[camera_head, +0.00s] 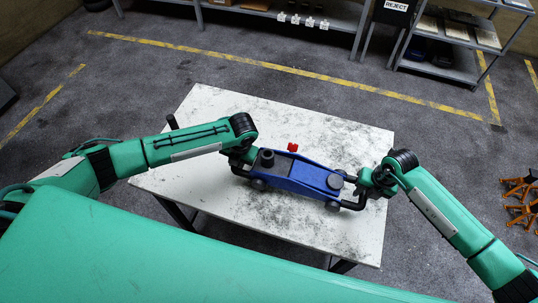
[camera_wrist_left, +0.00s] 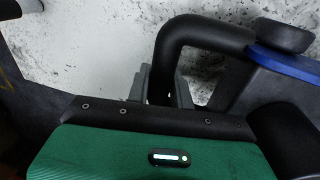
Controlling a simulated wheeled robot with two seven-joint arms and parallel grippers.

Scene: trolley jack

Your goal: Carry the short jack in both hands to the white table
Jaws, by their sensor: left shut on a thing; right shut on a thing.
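The short jack (camera_head: 300,175) is a low blue trolley jack with black end handles and small wheels. It is over the white table (camera_head: 215,112), lying across the picture; I cannot tell whether its wheels touch the top. My left gripper (camera_head: 240,161) is at its left end, shut on a black handle. In the left wrist view the grey fingers of the left gripper (camera_wrist_left: 165,88) close around the black bent handle (camera_wrist_left: 190,30) of the jack. My right gripper (camera_head: 366,184) is shut on the black handle at the jack's right end.
A small red object (camera_head: 292,147) shows just behind the jack. A grey shelf (camera_head: 455,60) and a REJECT bin (camera_head: 395,12) stand at the back. Orange stands (camera_head: 520,190) are on the floor at right. Bare tabletop lies around the jack.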

